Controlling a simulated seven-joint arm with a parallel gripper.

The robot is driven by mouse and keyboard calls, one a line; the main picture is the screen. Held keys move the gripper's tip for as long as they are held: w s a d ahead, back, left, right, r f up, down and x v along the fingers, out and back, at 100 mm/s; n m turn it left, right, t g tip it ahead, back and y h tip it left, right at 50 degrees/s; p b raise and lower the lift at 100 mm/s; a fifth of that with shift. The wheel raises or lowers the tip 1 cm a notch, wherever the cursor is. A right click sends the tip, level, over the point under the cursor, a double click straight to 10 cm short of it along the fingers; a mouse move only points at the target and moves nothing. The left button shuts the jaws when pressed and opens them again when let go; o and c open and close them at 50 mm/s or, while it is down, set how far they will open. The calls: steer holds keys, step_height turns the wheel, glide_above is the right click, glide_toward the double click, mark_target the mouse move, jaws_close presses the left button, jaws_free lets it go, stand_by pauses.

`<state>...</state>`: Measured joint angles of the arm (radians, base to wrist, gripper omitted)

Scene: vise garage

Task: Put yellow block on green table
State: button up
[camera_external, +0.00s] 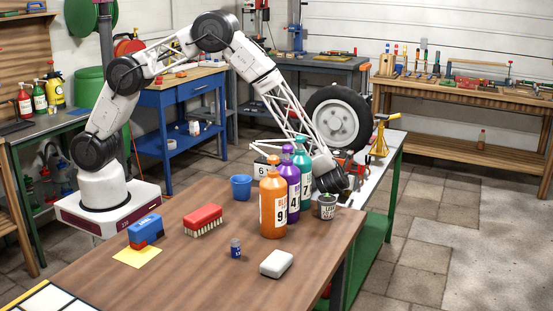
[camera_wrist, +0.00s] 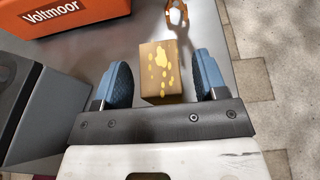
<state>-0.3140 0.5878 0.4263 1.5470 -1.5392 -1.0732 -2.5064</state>
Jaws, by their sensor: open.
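In the wrist view a brown block with bright yellow patches (camera_wrist: 160,72) lies on a grey tabletop. It may be the yellow block. My gripper (camera_wrist: 164,78) is open, with its two blue fingers on either side of the block and gaps between. How far the fingertips are above the tabletop I cannot tell. In the external view my gripper (camera_external: 333,181) is over the green-legged table (camera_external: 375,213), just beyond the bottles. The grey can and bottles partly hide it, and I cannot make out the block clearly there.
An orange Voltmoor case (camera_wrist: 75,14) and an orange tool (camera_wrist: 177,14) lie near the block. A yellow stand (camera_external: 379,138) is at the table's far end. The brown table (camera_external: 190,265) in front holds an orange bottle (camera_external: 273,205), purple and green bottles, and a grey can (camera_external: 327,208).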

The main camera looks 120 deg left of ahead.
steer(key=shift+v, duration=1.1)
step_height(320, 180, up, 7)
steer(key=shift+a, duration=0.15)
